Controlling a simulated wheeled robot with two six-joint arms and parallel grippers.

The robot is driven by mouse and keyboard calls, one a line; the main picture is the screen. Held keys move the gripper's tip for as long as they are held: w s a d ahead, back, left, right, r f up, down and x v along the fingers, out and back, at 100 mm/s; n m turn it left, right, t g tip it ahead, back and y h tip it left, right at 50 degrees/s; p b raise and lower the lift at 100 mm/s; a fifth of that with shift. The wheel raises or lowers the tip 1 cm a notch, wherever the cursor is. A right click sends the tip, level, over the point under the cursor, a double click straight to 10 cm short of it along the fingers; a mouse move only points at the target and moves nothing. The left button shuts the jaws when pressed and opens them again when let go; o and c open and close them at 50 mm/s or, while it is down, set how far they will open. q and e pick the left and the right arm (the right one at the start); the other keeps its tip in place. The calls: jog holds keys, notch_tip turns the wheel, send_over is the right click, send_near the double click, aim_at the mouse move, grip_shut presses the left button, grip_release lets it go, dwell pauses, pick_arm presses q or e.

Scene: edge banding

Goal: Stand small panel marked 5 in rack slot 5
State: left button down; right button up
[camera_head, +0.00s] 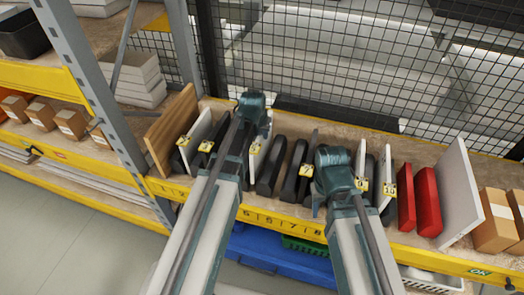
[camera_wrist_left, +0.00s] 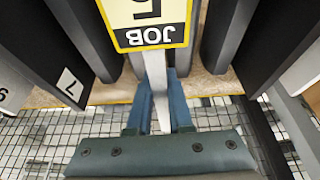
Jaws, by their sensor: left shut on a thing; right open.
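The small panel marked 5 (camera_head: 262,133) is thin and white, with a yellow tag, and stands roughly upright between dark rack dividers. My left gripper (camera_head: 252,108) is at its upper part. In the left wrist view the panel's pale edge (camera_wrist_left: 156,75) runs between the blue fingers of my left gripper (camera_wrist_left: 158,105), which are shut on it. Its tag (camera_wrist_left: 150,22) reads JOB and 5 upside down. The rack's front strip (camera_head: 283,222) carries slot numbers. The panel's bottom edge is hidden. My right gripper (camera_head: 335,168) is open above the dividers, right of the panel.
A brown panel (camera_head: 172,130) and tagged white panels stand at the left. Red blocks (camera_head: 427,200), a large white panel (camera_head: 459,190) and cartons (camera_head: 497,218) are at the right. Wire mesh (camera_head: 330,65) rises behind. A blue bin (camera_head: 275,258) is below.

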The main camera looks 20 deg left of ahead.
pick_arm(q)
jog(key=shift+f+b, duration=1.95)
jog(key=shift+f, duration=0.45)
jog(key=shift+f, duration=0.2)
jog(key=c, duration=0.8)
grip_release()
jog(key=shift+r, duration=0.1)
jog(key=shift+r, duration=0.15)
jog(key=p+v, duration=1.1)
jog(key=v, duration=0.1)
jog(key=s+d+m+g, duration=0.1)
jog(key=s+d, duration=0.3)
jog(key=s, duration=0.2)
jog(key=s+d+f+m+g+y, duration=0.1)
jog(key=s+d+g, duration=0.1)
jog(key=s+d, duration=0.3)
jog(key=s+d+m+g, duration=0.1)
jog(key=s+d, duration=0.3)
jog(key=s, duration=0.4)
jog(key=shift+s+d+f+g+y, duration=0.25)
jog(key=shift+s+f+g+y, duration=0.05)
jog(key=shift+g, duration=0.1)
